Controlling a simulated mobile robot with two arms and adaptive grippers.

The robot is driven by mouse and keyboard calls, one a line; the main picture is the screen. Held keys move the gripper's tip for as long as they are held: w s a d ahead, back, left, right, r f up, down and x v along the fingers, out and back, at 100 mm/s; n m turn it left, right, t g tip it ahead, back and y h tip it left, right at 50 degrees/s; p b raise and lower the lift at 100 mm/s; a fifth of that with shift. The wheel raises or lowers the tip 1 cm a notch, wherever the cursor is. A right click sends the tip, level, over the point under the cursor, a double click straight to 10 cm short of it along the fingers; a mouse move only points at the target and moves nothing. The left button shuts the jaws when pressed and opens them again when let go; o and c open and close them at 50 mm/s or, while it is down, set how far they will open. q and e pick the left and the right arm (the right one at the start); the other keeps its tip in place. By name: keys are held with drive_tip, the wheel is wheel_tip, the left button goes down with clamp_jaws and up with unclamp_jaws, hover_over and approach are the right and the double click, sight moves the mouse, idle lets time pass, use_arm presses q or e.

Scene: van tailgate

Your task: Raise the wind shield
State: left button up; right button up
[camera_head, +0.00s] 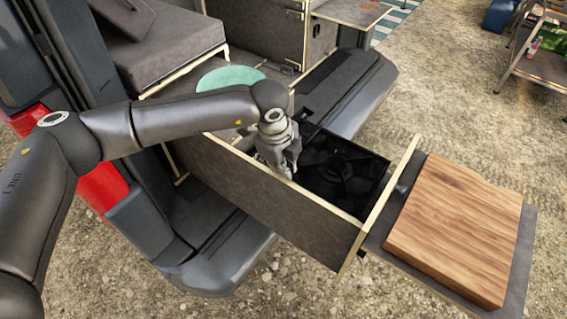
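A pulled-out drawer (265,198) holds a black camping stove (345,172). Dark, glossy surfaces surround the burner; I cannot clearly tell which of them is the wind shield or whether it lies flat or stands. My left gripper (279,170) points down at the left end of the stove, by the drawer's near wall. Its fingers are small and partly hidden, so I cannot tell whether they are open or shut, or touching anything. My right gripper is not in view.
A wooden cutting board (458,227) lies on a grey side shelf (515,262) right of the drawer. A mint-green round item (231,77) lies behind my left arm. The van's bumper (225,262) is below the drawer. Gravel ground is open at the right, before a rack (540,62).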

use_arm(q)
clamp_jaws()
drive_tip(key=shift+o, duration=0.2)
unclamp_jaws()
drive_tip(key=shift+r, duration=0.45)
drive_tip(key=o, duration=0.6)
drive_tip(key=shift+c, duration=0.2)
wheel_tip(320, 180, up, 12)
drive_tip(key=s+a, duration=0.1)
drive_tip(key=shift+s+a+f, duration=0.15)
drive_tip(key=shift+s+a, duration=0.05)
drive_tip(key=shift+s, duration=0.2)
